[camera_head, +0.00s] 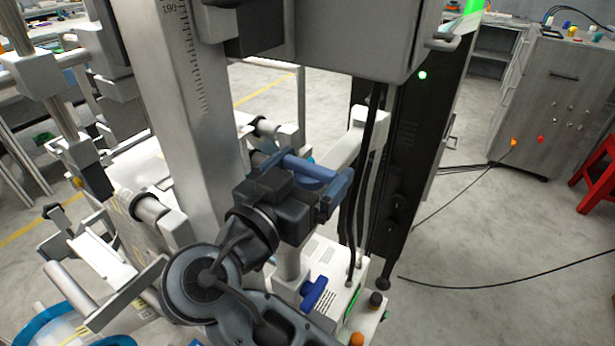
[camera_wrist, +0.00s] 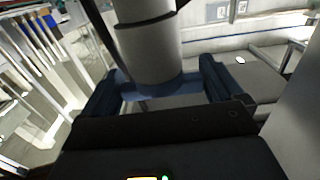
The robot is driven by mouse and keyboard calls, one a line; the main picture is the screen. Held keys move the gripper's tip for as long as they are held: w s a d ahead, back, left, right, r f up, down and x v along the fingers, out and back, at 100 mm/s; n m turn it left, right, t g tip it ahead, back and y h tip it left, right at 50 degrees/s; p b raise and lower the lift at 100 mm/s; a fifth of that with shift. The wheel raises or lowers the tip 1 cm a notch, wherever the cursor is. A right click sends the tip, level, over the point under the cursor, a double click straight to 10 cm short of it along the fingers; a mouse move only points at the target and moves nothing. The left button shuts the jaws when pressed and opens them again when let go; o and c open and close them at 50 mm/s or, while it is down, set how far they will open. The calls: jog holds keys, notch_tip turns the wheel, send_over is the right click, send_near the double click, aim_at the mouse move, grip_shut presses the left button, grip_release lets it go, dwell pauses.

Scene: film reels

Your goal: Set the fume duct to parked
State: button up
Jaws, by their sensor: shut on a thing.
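My gripper (camera_head: 302,178) is near the middle of the head view, with its dark blue fingers shut on a blue handle bar (camera_head: 308,167). In the wrist view the bar (camera_wrist: 165,101) spans between the two fingers, beside a thick pale grey tube (camera_wrist: 150,45). In the head view a white jointed arm (camera_head: 343,144), which looks like the fume duct, reaches up and right from behind my gripper. A pale post (camera_head: 288,266) stands below on a white box. My gripper hides where these parts join, and I see no parked mark.
The white box (camera_head: 325,268) carries another blue handle (camera_head: 318,293). A tall grey column (camera_head: 178,95) stands left, with a machine of rollers beside it. A dark cabinet (camera_head: 408,150) with hanging black cables stands close right. Open floor (camera_head: 470,235) lies beyond, crossed by cables.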

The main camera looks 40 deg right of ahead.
dwell(0.3)
jog(key=o, duration=1.1)
jog(key=shift+o, duration=0.2)
jog(key=v, duration=0.7)
jog(key=shift+a+b, duration=0.4)
jog(key=shift+b, duration=0.05)
jog(key=shift+s, duration=0.1)
